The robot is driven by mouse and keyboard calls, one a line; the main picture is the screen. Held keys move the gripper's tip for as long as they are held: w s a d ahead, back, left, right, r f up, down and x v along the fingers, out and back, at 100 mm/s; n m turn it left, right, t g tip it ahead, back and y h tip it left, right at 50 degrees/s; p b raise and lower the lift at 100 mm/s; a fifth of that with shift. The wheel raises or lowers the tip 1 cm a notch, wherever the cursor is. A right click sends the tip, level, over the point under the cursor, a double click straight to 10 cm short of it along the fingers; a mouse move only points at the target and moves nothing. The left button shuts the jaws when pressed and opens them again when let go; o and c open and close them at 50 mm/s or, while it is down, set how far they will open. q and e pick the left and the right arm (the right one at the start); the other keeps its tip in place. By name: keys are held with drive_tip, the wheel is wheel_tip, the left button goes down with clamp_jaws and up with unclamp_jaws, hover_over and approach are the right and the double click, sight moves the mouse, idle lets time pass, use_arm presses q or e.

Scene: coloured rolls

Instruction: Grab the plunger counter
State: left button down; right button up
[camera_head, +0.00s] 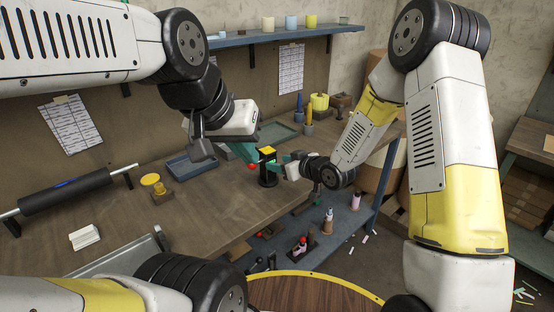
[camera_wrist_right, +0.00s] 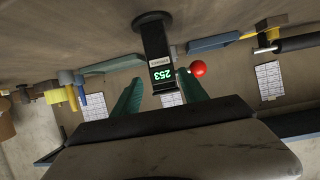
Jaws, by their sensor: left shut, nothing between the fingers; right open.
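The plunger counter (camera_head: 267,170) is a black upright device with a yellow top and a red ball at its side, standing on the wooden workbench. In the right wrist view the plunger counter (camera_wrist_right: 159,52) appears upside down, its lit green display reading 253. My right gripper (camera_head: 279,164) is open, with its teal fingers pointing at the counter from the right. In the wrist view the right gripper's fingers (camera_wrist_right: 160,80) lie on either side of the counter's display end; contact cannot be told. My left gripper (camera_head: 243,150) is shut and empty, behind and left of the counter.
A blue tray (camera_head: 190,166) and a yellow spool-like piece (camera_head: 153,184) are on the bench to the left, with a black roller (camera_head: 66,191) farther left. Yellow and blue items stand at the back right. Bare bench (camera_head: 205,208) lies in front of the counter.

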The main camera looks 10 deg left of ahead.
drive_tip(key=x, duration=0.7)
drive_tip(key=shift+s+a+f, duration=0.1)
drive_tip(key=shift+s+f, duration=0.05)
drive_tip(key=shift+f, duration=0.15)
drive_tip(key=shift+c, duration=0.4)
drive_tip(key=shift+r, duration=0.1)
clamp_jaws()
